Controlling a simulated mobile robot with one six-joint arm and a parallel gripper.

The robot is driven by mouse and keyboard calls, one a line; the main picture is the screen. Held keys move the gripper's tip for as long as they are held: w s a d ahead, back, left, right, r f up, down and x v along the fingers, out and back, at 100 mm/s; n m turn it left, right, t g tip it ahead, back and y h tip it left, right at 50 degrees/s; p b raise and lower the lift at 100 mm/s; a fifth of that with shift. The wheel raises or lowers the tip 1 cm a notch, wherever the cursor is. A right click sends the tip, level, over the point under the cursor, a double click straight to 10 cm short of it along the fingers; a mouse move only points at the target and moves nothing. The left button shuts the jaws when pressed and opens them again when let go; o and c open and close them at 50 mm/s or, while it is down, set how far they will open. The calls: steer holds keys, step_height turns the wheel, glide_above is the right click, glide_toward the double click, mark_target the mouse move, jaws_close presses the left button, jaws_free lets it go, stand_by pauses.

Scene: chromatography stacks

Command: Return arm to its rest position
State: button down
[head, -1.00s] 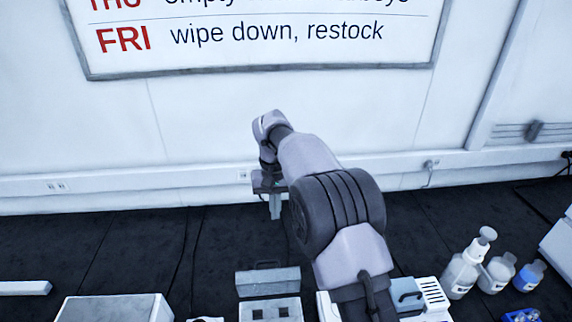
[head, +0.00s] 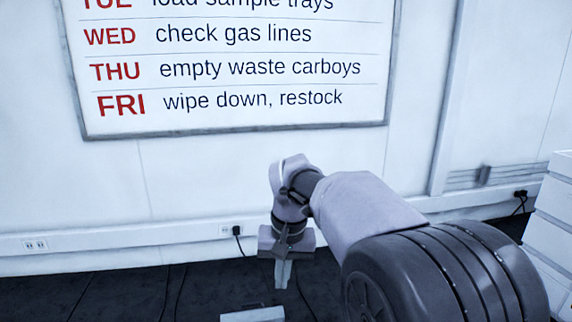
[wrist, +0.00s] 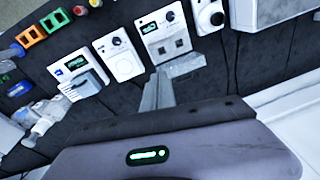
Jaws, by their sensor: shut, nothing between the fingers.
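My gripper (head: 283,274) hangs below my bent arm near the middle of the head view, pointing down. Its fingers are together with nothing between them. In the wrist view my gripper (wrist: 158,90) also shows with its fingers closed, above the dark bench top (wrist: 215,80). It appears apart from the instruments there.
In the wrist view, white instruments (wrist: 165,30) with green displays stand in a row, with bottles (wrist: 40,115) and coloured holders (wrist: 30,35) at the left. The head view shows a wall board (head: 230,128), an outlet (head: 232,230) and a white stacked unit (head: 550,225) at the right.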

steer(key=s+d+r+m+t+b, duration=0.1)
steer(key=s+d+r+b, duration=0.15)
steer(key=s+d, duration=0.4)
steer(key=s+d+f+m+t+b, duration=0.1)
steer(key=s+f+b, duration=0.1)
steer(key=s, duration=0.5)
steer(key=s+d+f+m+t+b, duration=0.1)
steer(key=s+d+f+b, duration=0.1)
steer(key=s+f, duration=0.2)
steer(key=s+d+f+m+t+y+b, duration=0.1)
steer(key=s+f+b, duration=0.1)
steer(key=s, duration=0.8)
steer(key=shift+d+f+m+t, duration=0.3)
steer(key=shift+f+m, duration=0.1)
steer(key=shift+f, duration=0.5)
steer(key=c, duration=2.2)
jaws_free()
